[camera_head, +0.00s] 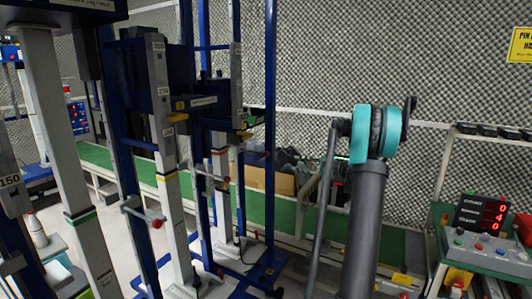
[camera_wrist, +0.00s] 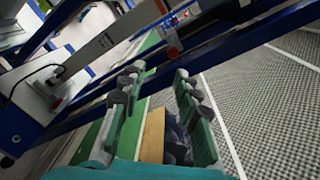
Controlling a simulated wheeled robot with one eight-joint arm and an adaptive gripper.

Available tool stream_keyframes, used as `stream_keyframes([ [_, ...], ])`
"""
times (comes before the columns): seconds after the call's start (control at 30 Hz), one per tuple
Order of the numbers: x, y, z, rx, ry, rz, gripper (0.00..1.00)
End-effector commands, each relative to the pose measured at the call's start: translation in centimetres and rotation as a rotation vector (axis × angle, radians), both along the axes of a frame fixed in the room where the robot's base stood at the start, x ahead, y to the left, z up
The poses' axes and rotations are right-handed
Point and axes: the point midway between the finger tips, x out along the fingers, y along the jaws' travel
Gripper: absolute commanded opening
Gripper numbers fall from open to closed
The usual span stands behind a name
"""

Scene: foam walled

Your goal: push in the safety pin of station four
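Several blue-framed stations with pale columns stand on the left in the head view. Rods with red ends, which look like pins, stick out of them: a near one (camera_head: 157,222), a middle one (camera_head: 225,180) and a farther one (camera_head: 267,155). I cannot tell which belongs to station four, nor how deep each sits. In the wrist view, a red-ended part (camera_wrist: 174,50) shows on a blue frame just beyond my fingertips. My gripper (camera_wrist: 160,72) has its two green fingers apart, with nothing between them. I cannot make the gripper out in the head view.
A control box (camera_head: 482,250) with red digits and buttons stands at the right. A green conveyor (camera_head: 125,170) runs behind the stations, with a cardboard box (camera_head: 270,180) by it. Blue uprights (camera_head: 270,110) crowd the left side. Foam walls close the back.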

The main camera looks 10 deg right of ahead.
Motion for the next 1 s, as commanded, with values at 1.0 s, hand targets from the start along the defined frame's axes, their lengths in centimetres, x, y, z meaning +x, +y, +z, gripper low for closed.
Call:
stream_keyframes([
  [1.0, 9.4, 9.7, 0.6, 0.075, -0.004, -0.008, 0.32],
])
